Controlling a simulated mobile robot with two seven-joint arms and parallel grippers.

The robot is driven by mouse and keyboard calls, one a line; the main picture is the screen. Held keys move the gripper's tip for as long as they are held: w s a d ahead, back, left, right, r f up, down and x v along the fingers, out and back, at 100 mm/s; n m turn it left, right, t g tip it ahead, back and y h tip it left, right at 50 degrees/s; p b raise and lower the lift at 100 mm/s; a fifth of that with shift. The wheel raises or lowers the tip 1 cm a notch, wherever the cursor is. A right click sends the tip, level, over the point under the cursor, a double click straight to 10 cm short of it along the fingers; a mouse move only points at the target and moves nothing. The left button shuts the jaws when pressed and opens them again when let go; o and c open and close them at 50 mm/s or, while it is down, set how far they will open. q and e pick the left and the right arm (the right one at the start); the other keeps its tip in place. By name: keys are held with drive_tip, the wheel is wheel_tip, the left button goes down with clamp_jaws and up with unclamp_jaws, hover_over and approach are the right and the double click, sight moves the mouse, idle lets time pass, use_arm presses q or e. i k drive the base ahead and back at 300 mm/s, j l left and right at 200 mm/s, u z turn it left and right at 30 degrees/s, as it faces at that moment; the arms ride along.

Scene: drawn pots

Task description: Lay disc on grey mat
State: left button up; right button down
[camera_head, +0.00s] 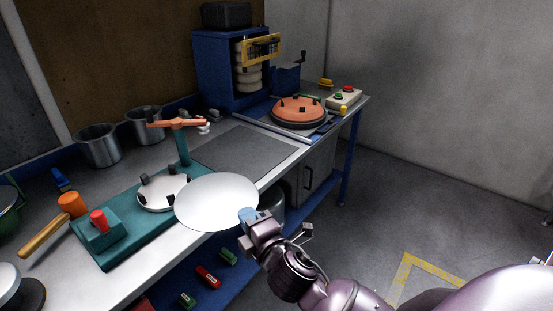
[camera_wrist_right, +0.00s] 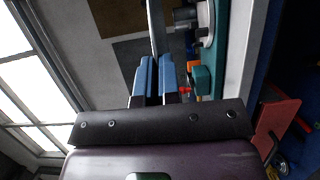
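A pale, flat, round disc (camera_head: 217,203) is in the head view, over the front edge of the bench and partly in front of the teal fixture. My right gripper (camera_head: 250,216) is shut on its near right rim. In the right wrist view the disc (camera_wrist_right: 156,28) shows edge-on between the blue fingertips (camera_wrist_right: 155,78). The grey mat (camera_head: 252,152) lies flat on the bench, behind and to the right of the disc, and its visible surface is bare. My left gripper is not in view.
A teal fixture (camera_head: 128,234) with an orange-topped post (camera_head: 183,145) and a white round part (camera_head: 163,192) stands left of the mat. A mallet (camera_head: 57,220) lies farther left. A copper-coloured round plate (camera_head: 299,110) and a blue cabinet (camera_head: 228,70) are beyond the mat.

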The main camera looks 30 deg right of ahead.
sight(263, 160)
drive_tip(key=i+l, duration=0.1)
drive_tip(key=l, duration=0.35)
drive_tip(key=i+l, duration=0.15)
drive_tip(key=l, duration=0.3)
drive_tip(key=i+l, duration=0.1)
drive_tip(key=l, duration=0.35)
drive_tip(key=i+l, duration=0.15)
drive_tip(key=l, duration=0.3)
